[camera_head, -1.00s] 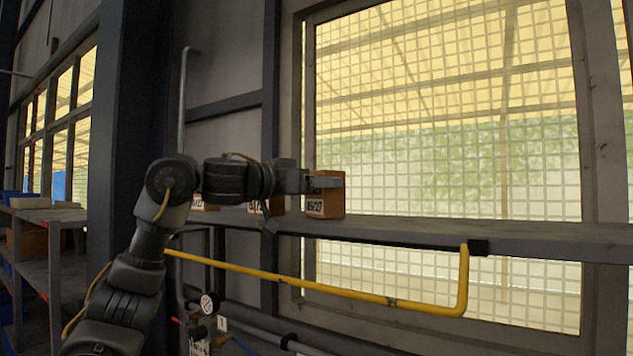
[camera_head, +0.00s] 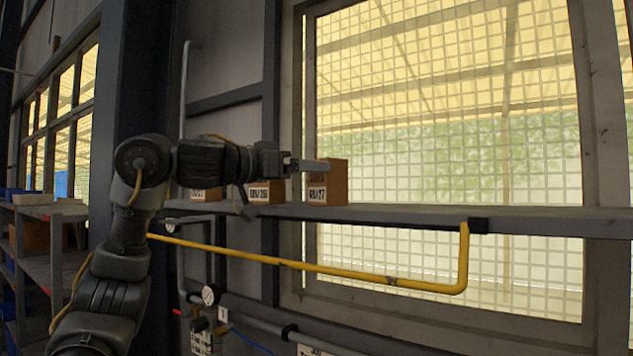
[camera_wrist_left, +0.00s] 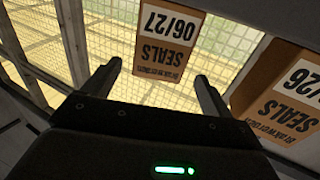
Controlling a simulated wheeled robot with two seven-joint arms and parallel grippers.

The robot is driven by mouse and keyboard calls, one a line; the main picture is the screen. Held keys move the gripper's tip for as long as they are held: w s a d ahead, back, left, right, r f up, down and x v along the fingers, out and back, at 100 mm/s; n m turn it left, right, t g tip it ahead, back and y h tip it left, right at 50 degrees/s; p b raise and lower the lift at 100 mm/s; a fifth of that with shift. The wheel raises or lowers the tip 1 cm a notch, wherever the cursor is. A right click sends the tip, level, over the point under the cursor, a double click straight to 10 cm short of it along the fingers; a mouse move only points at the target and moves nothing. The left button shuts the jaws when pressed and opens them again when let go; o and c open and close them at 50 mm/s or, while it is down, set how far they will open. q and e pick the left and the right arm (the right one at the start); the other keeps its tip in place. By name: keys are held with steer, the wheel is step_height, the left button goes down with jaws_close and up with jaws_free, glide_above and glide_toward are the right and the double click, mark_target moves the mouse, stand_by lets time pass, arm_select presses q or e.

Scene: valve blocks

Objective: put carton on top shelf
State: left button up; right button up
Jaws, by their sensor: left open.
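A brown carton (camera_head: 338,182) with a white date label stands upright on the long shelf (camera_head: 400,217) in front of the mesh window. In the left wrist view the same carton (camera_wrist_left: 165,45) reads "06/27 SEALS" upside down and lies beyond the fingertips, roughly between their lines. My left gripper (camera_head: 312,165) is open and empty, just left of the carton's upper part in the head view. In the left wrist view its two fingers (camera_wrist_left: 157,78) are spread. Whether a finger still touches the carton cannot be told. My right gripper is not in view.
A second carton (camera_head: 264,192) stands left on the shelf, with another partly hidden one (camera_head: 205,194) beyond. A yellow pipe (camera_head: 345,271) runs below the shelf. A rack (camera_head: 50,235) stands at far left. The shelf right of the carton is clear.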

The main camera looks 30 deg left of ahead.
arm_select(q)
steer(key=b+v, duration=0.2)
steer(key=v, duration=0.6)
steer(key=shift+w+a, duration=0.1)
